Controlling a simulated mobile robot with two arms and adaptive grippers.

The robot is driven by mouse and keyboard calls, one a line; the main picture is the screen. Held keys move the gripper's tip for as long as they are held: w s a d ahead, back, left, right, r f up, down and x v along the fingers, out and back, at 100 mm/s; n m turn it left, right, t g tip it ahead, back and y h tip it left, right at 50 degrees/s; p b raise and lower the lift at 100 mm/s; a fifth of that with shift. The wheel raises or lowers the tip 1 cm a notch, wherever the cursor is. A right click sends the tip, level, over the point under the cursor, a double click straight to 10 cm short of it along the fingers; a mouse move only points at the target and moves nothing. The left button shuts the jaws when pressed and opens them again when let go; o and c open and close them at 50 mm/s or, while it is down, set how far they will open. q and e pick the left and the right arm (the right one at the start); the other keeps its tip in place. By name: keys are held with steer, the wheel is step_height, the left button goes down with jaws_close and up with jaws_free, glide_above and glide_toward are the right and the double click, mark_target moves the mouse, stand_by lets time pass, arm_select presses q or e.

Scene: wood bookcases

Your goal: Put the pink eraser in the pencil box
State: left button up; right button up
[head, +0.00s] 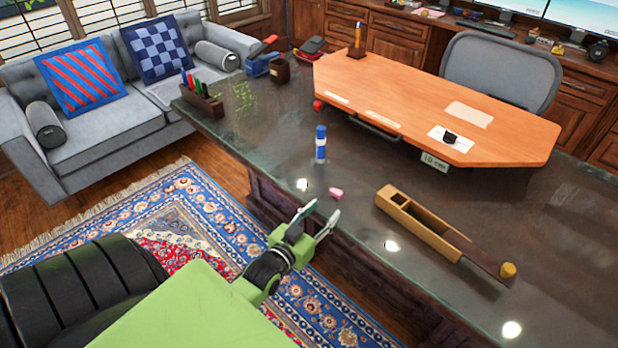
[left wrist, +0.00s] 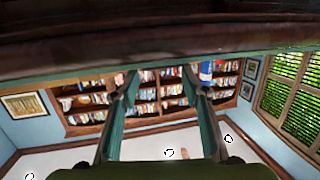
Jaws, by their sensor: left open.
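The small pink eraser (head: 336,193) lies on the dark desk top near its front edge, right of a blue and white tube. The wooden pencil box (head: 418,224) lies on the desk to the right of the eraser, with its long inside partly open and its lid slid out toward the lower right. My left gripper (head: 319,215) is open and empty at the desk's front edge, close in front of the eraser in the head view. Its two spread fingers also show in the left wrist view (left wrist: 162,76); I cannot make out the eraser there. My right gripper is out of view.
The blue and white tube (head: 320,143) stands upright behind the eraser. An orange-brown raised board (head: 400,90) covers the back of the desk (head: 260,130). A pen holder (head: 201,102) stands at the left end. The desk between eraser and pencil box is clear.

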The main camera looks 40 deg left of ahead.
arm_select(q)
steer(key=a+v, duration=0.1)
steer(key=v, duration=0.6)
steer(key=s+d+f+g+h, duration=0.1)
steer(key=s+d+f+g, duration=0.1)
steer(key=f, duration=0.6)
steer(key=s+d+f+g, duration=0.2)
steer(key=f, duration=0.6)
steer(key=s+d+f+m+g, duration=0.1)
steer(key=s+d+f+g, duration=0.2)
steer(key=s+f, duration=0.6)
steer(key=s+d+f+m+g+h, duration=0.1)
steer(key=s+d+f+g, duration=0.2)
steer(key=s+f, duration=0.6)
step_height(320, 180, down, 5)
steer(key=shift+d+f+g, duration=0.2)
steer(key=shift+d+g, duration=0.2)
steer(key=shift+o, duration=0.3)
steer(key=s+f+m+g, duration=0.1)
steer(key=s+f+g, duration=0.1)
steer(key=s, duration=0.5)
steer(key=s+d+f+g, duration=0.1)
steer(key=s+f, duration=0.3)
steer(key=s, duration=0.4)
steer(key=shift+s+d+f+m+g, duration=0.2)
steer(key=shift+d+f+m+g, duration=0.15)
steer(key=shift+g, duration=0.25)
